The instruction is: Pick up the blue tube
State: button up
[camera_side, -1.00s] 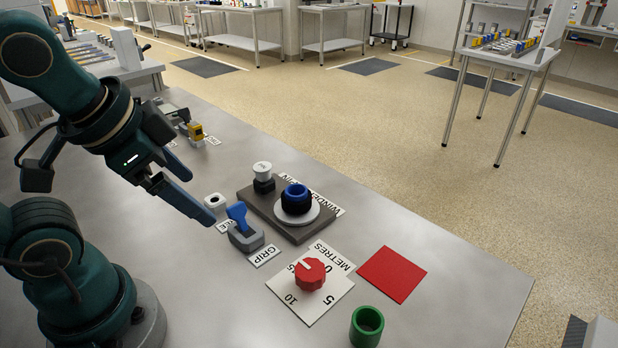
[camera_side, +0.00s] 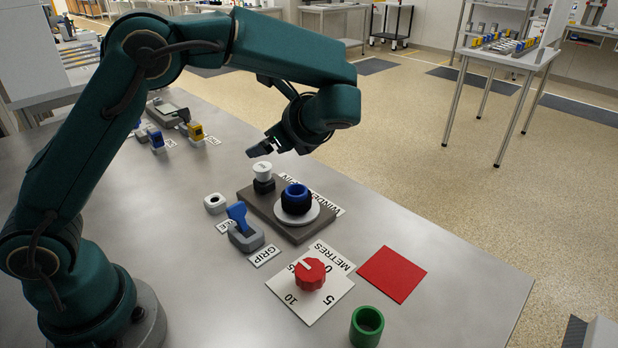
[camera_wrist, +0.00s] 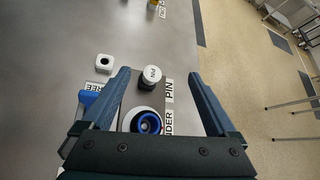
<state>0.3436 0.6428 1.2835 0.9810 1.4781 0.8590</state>
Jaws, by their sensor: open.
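The blue tube (camera_side: 296,190) stands upright on the white disc of the winder's dark base plate, with a black band around its lower part. In the wrist view its blue rim (camera_wrist: 147,124) shows from above, low between the fingers and close to my gripper's body. My gripper (camera_side: 262,148) is open and empty, raised above and behind the winder in the side view. In the wrist view my gripper (camera_wrist: 158,74) has its two blue fingers wide apart, with the white-capped pin (camera_wrist: 152,74) between their tips.
The white-capped pin (camera_side: 262,170) stands beside the tube on the same base plate (camera_side: 306,234).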

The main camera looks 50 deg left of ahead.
aim_at(293, 190)
jog(key=w+d+f+m, duration=0.1)
jog(key=f, duration=0.1)
jog(key=d+f+m+y, duration=0.1)
jog(key=f, duration=0.1)
jog(key=w+d+f+m, duration=0.1)
jog(key=f, duration=0.2)
jog(key=shift+w+t+y, duration=0.3)
jog(key=shift+t, duration=0.1)
jog(key=shift+m, duration=0.7)
jog(key=f, duration=0.2)
jog(key=d+f, duration=0.1)
jog(key=shift+s+f, duration=0.35)
jog(key=shift+f, duration=0.25)
jog(key=shift+x, duration=2.35)
jog(key=shift+r, duration=0.1)
grip_shut()
